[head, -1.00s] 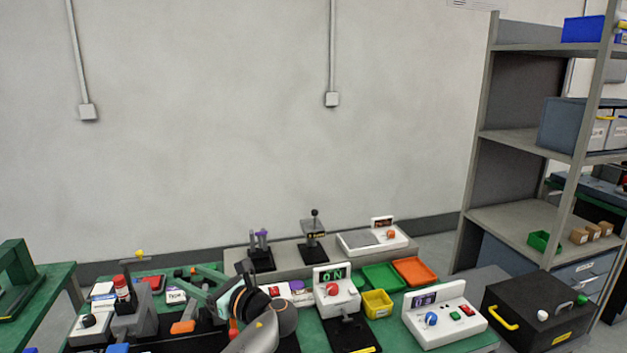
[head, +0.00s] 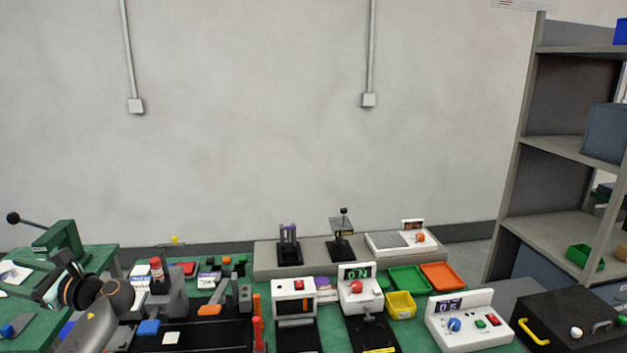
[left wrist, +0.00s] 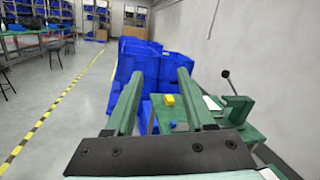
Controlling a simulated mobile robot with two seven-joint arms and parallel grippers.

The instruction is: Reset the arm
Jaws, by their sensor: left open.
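My left arm comes in at the lower left of the head view. My left gripper (head: 36,279) is off the left end of the main bench's gear, in front of the green side table. In the left wrist view its two green fingers (left wrist: 160,74) are spread wide with nothing between them. My right gripper is not in view.
A green lever press (head: 62,245) stands on the side table close to my left gripper. The main bench holds a grey fixture with a red-capped part (head: 157,270), a white red-button unit (head: 293,286), an ON-display unit (head: 358,285), and coloured trays. Open floor lies left in the wrist view.

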